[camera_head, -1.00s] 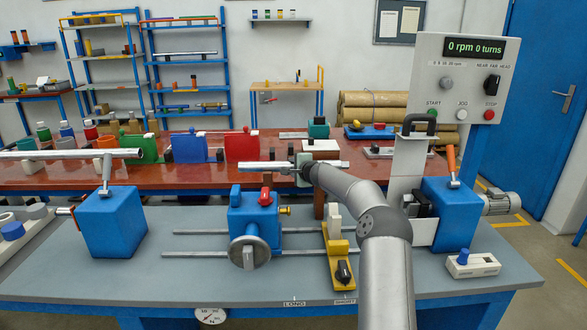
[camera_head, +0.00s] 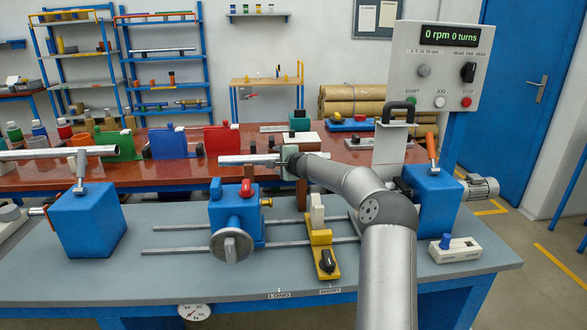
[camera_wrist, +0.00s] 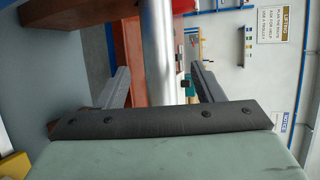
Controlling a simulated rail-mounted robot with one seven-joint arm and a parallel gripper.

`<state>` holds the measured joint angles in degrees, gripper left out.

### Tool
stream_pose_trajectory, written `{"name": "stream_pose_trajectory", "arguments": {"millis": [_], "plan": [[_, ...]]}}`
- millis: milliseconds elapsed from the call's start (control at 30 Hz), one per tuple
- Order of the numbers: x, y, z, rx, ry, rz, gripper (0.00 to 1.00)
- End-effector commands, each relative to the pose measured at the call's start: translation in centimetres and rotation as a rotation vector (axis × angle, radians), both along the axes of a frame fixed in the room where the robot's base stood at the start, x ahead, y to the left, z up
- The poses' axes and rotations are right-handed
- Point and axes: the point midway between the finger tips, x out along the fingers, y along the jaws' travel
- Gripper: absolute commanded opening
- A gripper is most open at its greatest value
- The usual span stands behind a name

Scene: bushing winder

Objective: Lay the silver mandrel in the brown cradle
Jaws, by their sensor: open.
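The silver mandrel (camera_head: 232,159) lies level behind the blue tailstock in the head view, partly hidden by my gripper. A brown upright of the cradle (camera_head: 302,195) shows below it. In the wrist view the mandrel (camera_wrist: 158,40) runs between my fingers, with a brown upright (camera_wrist: 130,45) beside it, on its lower side in the room. The mandrel appears to rest on the cradle; the contact itself is hidden. My gripper (camera_head: 266,161) is open at the mandrel, and in the wrist view its fingers (camera_wrist: 160,75) stand apart on either side of it.
The blue tailstock (camera_head: 237,215) with its handwheel stands in front, left of the yellow stop (camera_head: 322,255). The blue headstock (camera_head: 432,200) and control panel (camera_head: 440,65) are at the right. Another silver tube (camera_head: 40,153) is at the left. The grey bench front (camera_head: 170,278) is clear.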

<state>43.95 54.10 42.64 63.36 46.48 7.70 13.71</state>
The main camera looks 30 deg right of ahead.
Motion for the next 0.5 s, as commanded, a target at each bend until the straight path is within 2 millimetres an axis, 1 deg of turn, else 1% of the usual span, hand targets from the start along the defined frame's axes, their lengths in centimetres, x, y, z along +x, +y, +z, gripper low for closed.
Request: {"name": "stream_pose_trajectory", "arguments": {"millis": [33,300,400,500], "plan": [[-1.4,-0.5,0.0,-0.001,-0.001,-0.005,0.61],[-7.8,-0.6,1.9,-0.003,-0.002,-0.004,0.61],[-9.8,-0.7,2.7,-0.002,-0.001,-0.005,0.61],[-11.4,-0.8,3.3,-0.002,-0.002,-0.005,0.61]]}}
